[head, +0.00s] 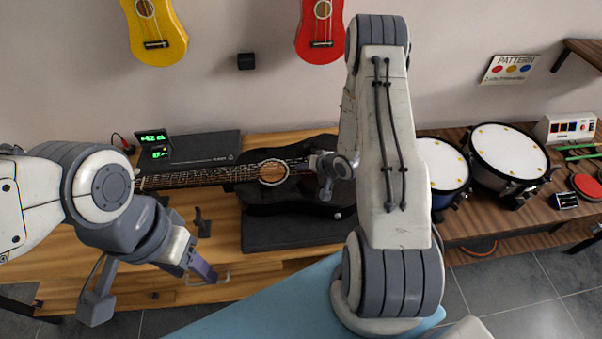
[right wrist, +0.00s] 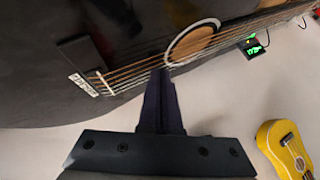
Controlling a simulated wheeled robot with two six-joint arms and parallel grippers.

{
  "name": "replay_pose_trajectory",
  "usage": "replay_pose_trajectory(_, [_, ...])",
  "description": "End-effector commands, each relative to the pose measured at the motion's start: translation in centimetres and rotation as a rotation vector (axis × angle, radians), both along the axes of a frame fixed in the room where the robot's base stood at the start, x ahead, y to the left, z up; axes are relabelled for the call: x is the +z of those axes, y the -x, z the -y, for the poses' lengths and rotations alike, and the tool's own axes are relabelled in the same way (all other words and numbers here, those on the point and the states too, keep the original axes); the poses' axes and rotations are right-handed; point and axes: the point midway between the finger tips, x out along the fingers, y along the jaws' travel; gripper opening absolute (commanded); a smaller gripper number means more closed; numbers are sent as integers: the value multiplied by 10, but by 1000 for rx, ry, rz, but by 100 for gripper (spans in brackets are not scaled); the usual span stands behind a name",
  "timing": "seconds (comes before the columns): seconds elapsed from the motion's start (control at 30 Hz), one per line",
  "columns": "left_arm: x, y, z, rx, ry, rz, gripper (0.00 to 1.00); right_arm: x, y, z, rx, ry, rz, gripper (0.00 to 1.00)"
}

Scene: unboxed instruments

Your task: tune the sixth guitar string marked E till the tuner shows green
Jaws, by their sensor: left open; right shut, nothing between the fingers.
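A black acoustic guitar (head: 300,207) lies on the wooden bench, its neck (head: 195,178) pointing left. Its headstock and pegs are hidden behind my left arm. The tuner (head: 153,137) has a dark screen with green digits, too small to read surely; it also shows in the right wrist view (right wrist: 252,46). My left gripper (head: 205,270) is open and empty in front of the bench edge, clear of the guitar. My right gripper (right wrist: 163,76) is shut and empty, its tips at the strings (right wrist: 140,73) between soundhole and bridge; contact cannot be told.
A dark flat case (head: 205,147) lies behind the neck, and a small dark stand (head: 203,222) is in front. Drums (head: 508,155) stand on the right bench. A yellow ukulele (head: 157,35) and a red one (head: 320,35) hang on the wall. A blue surface (head: 260,312) is in front.

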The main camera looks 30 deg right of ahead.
Motion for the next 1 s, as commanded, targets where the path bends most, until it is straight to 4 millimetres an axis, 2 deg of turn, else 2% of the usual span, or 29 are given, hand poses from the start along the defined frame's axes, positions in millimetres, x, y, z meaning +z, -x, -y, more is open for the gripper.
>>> replay_pose_trajectory(1.0, [-6, 0, 0, 0, 0, 0, 56, -8, 0, 0, 0, 0, 0, 0])
